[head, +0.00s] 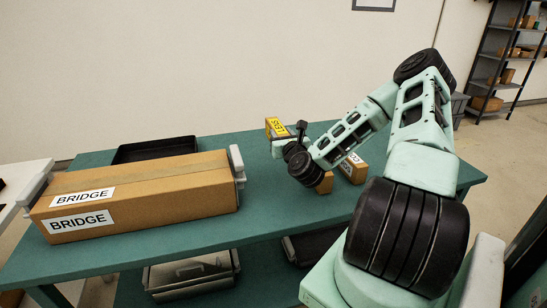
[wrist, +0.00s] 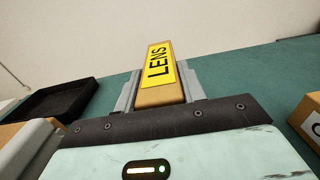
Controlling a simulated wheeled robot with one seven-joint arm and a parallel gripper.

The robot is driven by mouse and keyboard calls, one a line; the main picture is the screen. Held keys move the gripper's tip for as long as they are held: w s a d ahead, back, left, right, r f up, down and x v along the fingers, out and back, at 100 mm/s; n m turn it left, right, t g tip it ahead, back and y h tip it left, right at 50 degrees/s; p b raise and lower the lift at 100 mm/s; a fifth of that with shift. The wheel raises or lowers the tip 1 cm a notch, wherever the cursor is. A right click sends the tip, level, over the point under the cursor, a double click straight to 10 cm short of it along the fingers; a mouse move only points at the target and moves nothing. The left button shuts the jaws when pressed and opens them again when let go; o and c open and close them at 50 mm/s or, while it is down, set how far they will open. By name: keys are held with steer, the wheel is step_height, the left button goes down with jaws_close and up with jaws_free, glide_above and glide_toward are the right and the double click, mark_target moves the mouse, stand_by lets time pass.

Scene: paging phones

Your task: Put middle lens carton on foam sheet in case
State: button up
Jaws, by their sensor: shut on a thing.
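A brown carton with a yellow LENS label (head: 276,126) is between the fingers of my gripper (head: 288,138), over the table's far side. In the wrist view the LENS carton (wrist: 160,70) stands out between both grey fingers (wrist: 160,92), its label facing the camera. My gripper is shut on it. Whether its hidden underside touches the table I cannot tell. Two other brown cartons are on the table, one (head: 325,183) partly behind my wrist and one (head: 352,170) with a white label. I cannot make out a foam sheet in a case.
A long brown box marked BRIDGE (head: 140,197) lies on the green table (head: 270,220), with pale pieces at its ends. A black tray (head: 155,149) is behind it. A metallic case (head: 192,274) is on the lower shelf. The table's front middle is clear.

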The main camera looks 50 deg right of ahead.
steer(key=shift+s+f, duration=0.1)
steer(key=shift+f, duration=3.8)
steer(key=shift+f, duration=0.1)
steer(key=o, duration=1.1)
steer(key=shift+c, duration=0.2)
